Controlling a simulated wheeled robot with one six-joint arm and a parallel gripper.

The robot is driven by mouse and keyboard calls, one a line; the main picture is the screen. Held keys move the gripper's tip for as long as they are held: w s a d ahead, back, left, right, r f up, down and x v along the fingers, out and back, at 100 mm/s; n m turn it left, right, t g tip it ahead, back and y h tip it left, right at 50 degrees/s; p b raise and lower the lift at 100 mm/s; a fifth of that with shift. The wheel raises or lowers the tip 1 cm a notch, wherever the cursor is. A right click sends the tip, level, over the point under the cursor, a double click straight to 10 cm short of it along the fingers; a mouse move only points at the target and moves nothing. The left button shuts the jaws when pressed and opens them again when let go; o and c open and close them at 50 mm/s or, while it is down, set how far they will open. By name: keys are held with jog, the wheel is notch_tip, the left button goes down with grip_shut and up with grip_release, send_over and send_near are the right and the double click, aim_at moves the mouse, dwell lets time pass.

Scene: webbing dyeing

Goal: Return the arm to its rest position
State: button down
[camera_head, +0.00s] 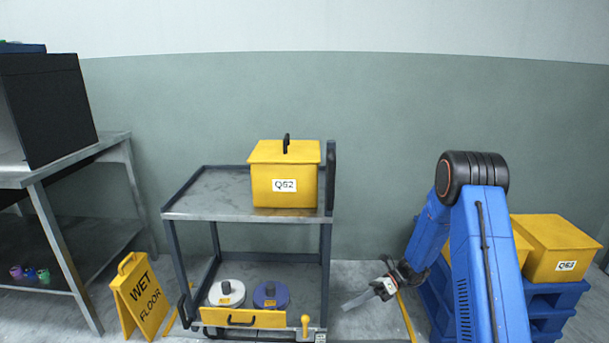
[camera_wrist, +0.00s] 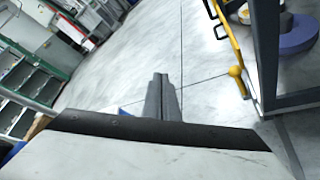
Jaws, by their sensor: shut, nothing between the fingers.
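My blue arm reaches down at the right of the head view, bent at a black joint. My gripper (camera_head: 352,303) hangs low over the floor, to the right of the cart and left of the blue pallet. In the wrist view, my gripper's fingers (camera_wrist: 161,84) lie together, shut and empty, with bare floor beyond them. The gripper appears apart from the cart and everything else.
A grey cart (camera_head: 215,207) carries a yellow box marked Q62 (camera_head: 284,185). A white spool (camera_head: 226,296) and a purple spool (camera_head: 271,298) sit below. A wet-floor sign (camera_head: 141,297) stands left. Another yellow box (camera_head: 562,247) rests on a blue pallet (camera_head: 552,300).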

jog(key=s+d+r+n+t+h, duration=0.1)
jog(key=s+d+r+n+h, duration=0.1)
jog(key=s+r+n+h, duration=0.5)
jog(key=s+d+r+n+t, duration=0.15)
jog(key=s+r+n, duration=0.5)
jog(key=r, duration=0.65)
jog(key=s+d+r+n+t+h, duration=0.2)
jog(key=s+d+r+n, duration=0.1)
jog(key=s, duration=0.4)
jog(key=s+d+r+n+t+h, duration=0.2)
jog(key=s+d+r+n, duration=0.1)
jog(key=s, duration=0.4)
jog(key=s+d+r+n+t+h, duration=0.2)
jog(key=s+d+r+n+t, duration=0.1)
jog(key=s, duration=0.4)
jog(key=shift+d+r+n+h, duration=0.15)
jog(key=shift+d+n+h, duration=0.15)
jog(key=shift+d+n, duration=0.2)
